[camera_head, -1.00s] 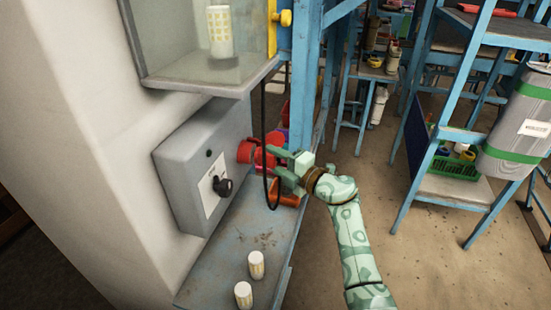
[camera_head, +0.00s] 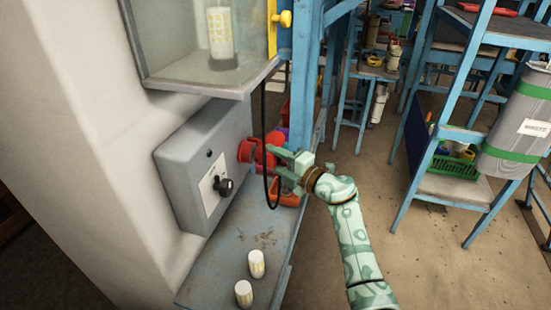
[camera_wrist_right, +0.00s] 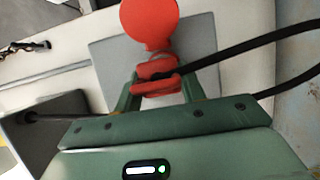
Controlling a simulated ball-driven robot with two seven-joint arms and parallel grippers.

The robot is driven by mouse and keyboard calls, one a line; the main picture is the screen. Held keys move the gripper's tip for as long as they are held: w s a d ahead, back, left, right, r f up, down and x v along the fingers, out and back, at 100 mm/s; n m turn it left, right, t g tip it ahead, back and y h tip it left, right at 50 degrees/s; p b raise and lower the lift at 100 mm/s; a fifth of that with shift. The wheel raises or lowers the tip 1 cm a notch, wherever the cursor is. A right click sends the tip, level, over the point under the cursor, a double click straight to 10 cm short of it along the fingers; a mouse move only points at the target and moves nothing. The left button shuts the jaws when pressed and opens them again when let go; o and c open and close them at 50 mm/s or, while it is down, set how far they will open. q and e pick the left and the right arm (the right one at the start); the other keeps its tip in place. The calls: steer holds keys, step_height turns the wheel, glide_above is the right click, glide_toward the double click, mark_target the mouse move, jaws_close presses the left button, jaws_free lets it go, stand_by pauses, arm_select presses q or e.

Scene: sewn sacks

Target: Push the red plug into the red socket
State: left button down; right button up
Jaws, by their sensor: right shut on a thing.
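The red socket (camera_head: 245,151) is on the right side of a grey box on the wall. I cannot tell how far the plug is in. My left gripper is not in view.
A black cable (camera_head: 264,120) hangs in a loop by my right gripper. The grey box (camera_head: 205,165) has a black knob (camera_head: 223,186). Two pale cylinders (camera_head: 256,263) stand on the blue ledge (camera_head: 215,275) below. A blue post (camera_head: 305,80) rises behind the gripper.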

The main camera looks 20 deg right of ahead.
steer(key=shift+w+a, duration=0.3)
steer(key=shift+a, duration=0.15)
stand_by(0.3)
steer(key=o, duration=1)
steer(key=p+v, duration=0.1)
steer(key=v, duration=1.5)
steer(key=shift+s+p, duration=0.2)
steer(key=shift+p, duration=0.1)
steer(key=shift+f, duration=0.15)
